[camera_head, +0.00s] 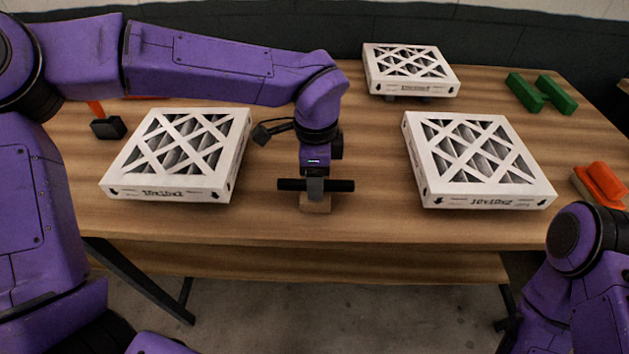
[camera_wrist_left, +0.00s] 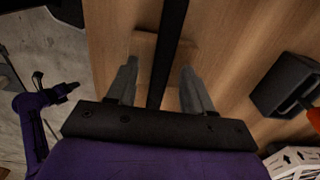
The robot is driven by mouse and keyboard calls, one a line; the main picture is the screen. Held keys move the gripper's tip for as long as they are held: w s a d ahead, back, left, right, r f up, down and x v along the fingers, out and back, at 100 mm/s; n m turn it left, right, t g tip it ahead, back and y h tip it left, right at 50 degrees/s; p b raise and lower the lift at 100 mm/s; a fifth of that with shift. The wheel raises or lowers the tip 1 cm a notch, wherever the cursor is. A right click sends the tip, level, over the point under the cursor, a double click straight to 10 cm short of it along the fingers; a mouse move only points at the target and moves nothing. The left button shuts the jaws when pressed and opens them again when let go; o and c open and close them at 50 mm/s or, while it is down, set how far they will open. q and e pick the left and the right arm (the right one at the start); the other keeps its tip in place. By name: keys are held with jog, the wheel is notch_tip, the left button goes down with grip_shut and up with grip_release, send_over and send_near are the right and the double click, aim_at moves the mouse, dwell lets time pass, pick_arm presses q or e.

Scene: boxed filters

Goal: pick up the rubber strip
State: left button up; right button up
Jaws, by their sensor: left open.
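The rubber strip (camera_head: 341,185) is a straight dark bar lying crosswise on a small wooden block (camera_head: 316,206) near the table's front edge. My left gripper (camera_head: 315,190) points down over it, with one grey finger in front of the strip. In the left wrist view, the strip (camera_wrist_left: 170,50) runs between the two open fingers of my left gripper (camera_wrist_left: 158,85), with a gap on both sides. The wooden block (camera_wrist_left: 146,45) shows beneath it there. My right arm is at lower right in the head view, its gripper out of frame. My right gripper (camera_wrist_left: 70,88) shows small in the wrist view, jaws unclear.
White boxed filters lie left (camera_head: 180,190), right (camera_head: 485,199) and at the back (camera_head: 413,88). A black block with an orange handle (camera_head: 107,128) is at far left. Green pieces (camera_head: 540,94) and an orange item (camera_head: 603,184) lie at right.

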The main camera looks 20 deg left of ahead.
pick_arm(q)
grip_shut()
